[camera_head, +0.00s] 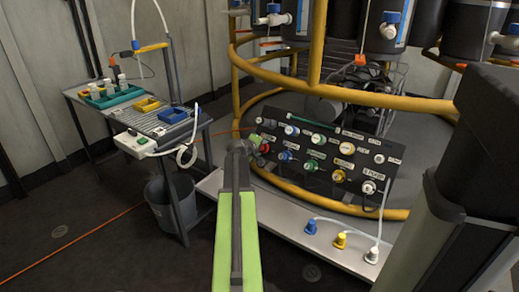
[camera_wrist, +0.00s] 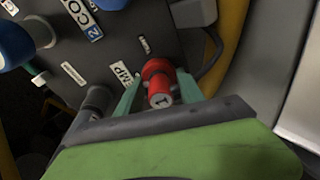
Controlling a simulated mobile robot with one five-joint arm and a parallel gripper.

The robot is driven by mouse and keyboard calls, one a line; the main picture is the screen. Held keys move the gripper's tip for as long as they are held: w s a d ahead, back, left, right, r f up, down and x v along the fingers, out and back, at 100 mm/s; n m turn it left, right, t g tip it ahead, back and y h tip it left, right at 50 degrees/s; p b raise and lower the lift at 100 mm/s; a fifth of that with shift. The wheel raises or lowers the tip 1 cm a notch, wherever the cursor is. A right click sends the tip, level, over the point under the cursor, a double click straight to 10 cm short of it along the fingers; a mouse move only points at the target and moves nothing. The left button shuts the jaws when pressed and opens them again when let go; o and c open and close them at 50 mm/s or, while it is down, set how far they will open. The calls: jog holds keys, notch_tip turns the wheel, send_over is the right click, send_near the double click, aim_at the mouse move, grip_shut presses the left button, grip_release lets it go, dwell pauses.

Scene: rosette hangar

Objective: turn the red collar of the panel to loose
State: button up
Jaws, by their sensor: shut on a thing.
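The dark panel (camera_head: 320,158) stands tilted at the front of the yellow-railed rig, with several coloured collars on it. The red collar (camera_wrist: 158,72) is at the panel's left end, and its front face carries a dark mark. In the head view the red collar (camera_head: 265,148) shows only in part beside my gripper (camera_head: 256,141). In the wrist view the two green fingers of my gripper (camera_wrist: 160,90) stand on either side of the red collar, shut on it. The contact points of the fingertips are partly hidden.
A white ledge (camera_head: 285,222) below holds blue, yellow and white plugs with cables. A workbench (camera_head: 150,122) with trays stands left, a grey bin (camera_head: 172,207) under it.

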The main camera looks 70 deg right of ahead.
jog(key=shift+w, duration=0.25)
jog(key=o, duration=1.2)
jog(key=shift+o, duration=0.9)
jog(key=shift+s, duration=0.15)
jog(key=p+v, duration=0.8)
jog(key=v, duration=0.9)
jog(key=shift+a+p, duration=0.25)
jog(key=shift+p, duration=0.05)
